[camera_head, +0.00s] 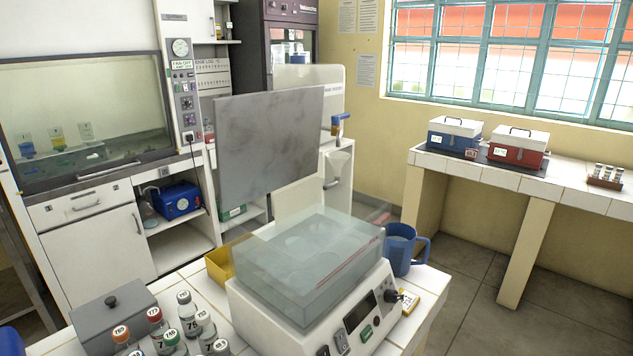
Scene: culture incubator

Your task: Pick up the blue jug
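The blue jug (402,252) stands upright on the white tiled table, near its right edge and just behind the right side of the culture incubator (270,316). Its handle is on its right side, and its lower left part is close to or partly hidden by the incubator. The incubator has a clear box-like chamber (308,262) on a white base with a display and knobs. Neither of my grippers can be made out in the head view.
Several capped bottles (187,312) and a grey lidded box (112,312) stand left of the incubator. A yellow tray (219,265) lies behind it. A grey panel (268,140) rises behind the table. Open floor (480,290) lies to the right, below a tiled counter (520,182) with blue and red boxes.

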